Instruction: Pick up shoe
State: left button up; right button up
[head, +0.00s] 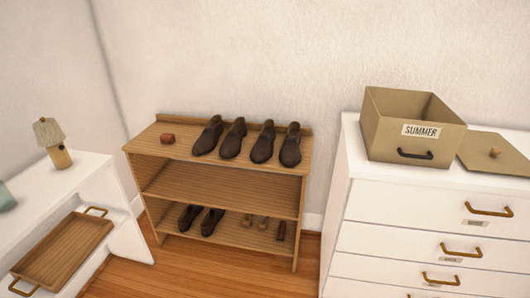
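Two pairs of dark brown shoes stand in a row on top of the wooden shelf (224,218). From left to right they are a first shoe (208,136), a second shoe (233,138), a third shoe (263,142) and a fourth shoe (290,146). Another dark pair (201,219) sits on the bottom shelf at left. Smaller brown items (262,222) lie to its right; I cannot tell what they all are. Neither of my grippers shows in the head view.
The middle shelf (220,190) is empty. A white drawer unit (400,205) with an open "SUMMER" box (391,136) stands right. A white table (50,198) with a lamp (56,148) stands left, a wooden tray (45,272) below.

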aim_at(263, 151)
jog(key=u, duration=0.75)
jog(key=i, duration=0.9)
jog(key=u, duration=0.55)
jog(key=i, duration=1.35)
jog(key=z, duration=1.3)
jog(key=i, duration=0.65)
jog(key=z, duration=0.8)
